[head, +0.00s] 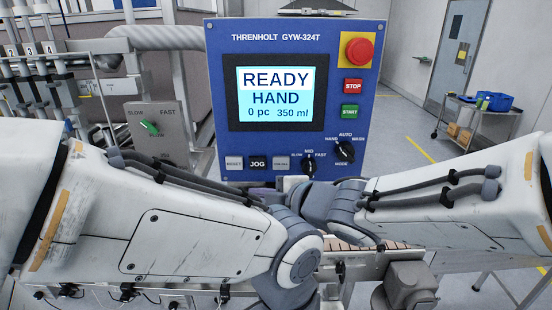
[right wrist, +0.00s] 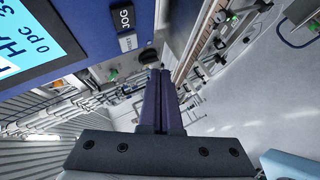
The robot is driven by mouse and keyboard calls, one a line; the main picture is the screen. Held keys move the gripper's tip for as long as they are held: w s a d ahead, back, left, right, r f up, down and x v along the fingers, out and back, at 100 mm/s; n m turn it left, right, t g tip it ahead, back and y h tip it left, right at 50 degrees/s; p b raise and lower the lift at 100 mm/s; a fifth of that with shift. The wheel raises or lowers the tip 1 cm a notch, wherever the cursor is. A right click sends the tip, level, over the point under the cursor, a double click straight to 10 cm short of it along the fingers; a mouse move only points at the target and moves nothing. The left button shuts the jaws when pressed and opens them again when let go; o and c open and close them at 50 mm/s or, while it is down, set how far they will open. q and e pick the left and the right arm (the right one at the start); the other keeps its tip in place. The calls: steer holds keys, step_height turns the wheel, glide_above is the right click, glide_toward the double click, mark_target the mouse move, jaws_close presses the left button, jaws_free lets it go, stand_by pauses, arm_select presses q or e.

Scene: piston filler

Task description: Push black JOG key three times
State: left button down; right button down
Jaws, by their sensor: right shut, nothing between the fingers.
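The black JOG key (head: 258,163) sits on the lower left of the blue control panel (head: 218,100), between the grey RESET key (head: 234,163) and another grey key (head: 281,163). In the right wrist view the JOG key (right wrist: 123,18) is at the top, with a pale key (right wrist: 128,41) beside it. My right gripper (right wrist: 158,72) is shut and empty, its tips apart from the JOG key in the picture. In the head view it is mostly hidden behind my arms, below the panel. My left gripper is not in view.
The screen (head: 275,93) reads READY, HAND, 0 pc, 350 ml. Red STOP (head: 353,86), green START (head: 350,112), an emergency button (head: 356,50) and knobs share the panel. A grey flow dial box (head: 160,135) stands left. A trolley (head: 465,120) stands at the back right.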

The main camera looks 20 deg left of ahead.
steer(key=p, duration=0.3)
glide_toward(253, 168)
steer(key=shift+s+f+x, duration=0.1)
steer(key=shift+s+x, duration=0.05)
steer(key=shift+x, duration=0.7)
steer(key=shift+s+f+x, duration=0.1)
steer(key=shift+s+x, duration=0.05)
steer(key=shift+x, duration=0.7)
steer(key=shift+s+f+x, duration=0.1)
steer(key=shift+s+x, duration=0.05)
steer(key=shift+x, duration=0.7)
steer(key=shift+a, duration=0.2)
steer(key=shift+w+a+p, duration=0.1)
steer(key=shift+w+p, duration=0.2)
steer(key=shift+w, duration=0.1)
steer(key=shift+w+a, duration=0.1)
steer(key=shift+w, duration=0.3)
steer(key=shift+s, duration=0.1)
steer(key=shift+s+d, duration=0.25)
steer(key=shift+s, duration=0.45)
steer(key=shift+s+b, duration=0.1)
steer(key=shift+b, duration=0.25)
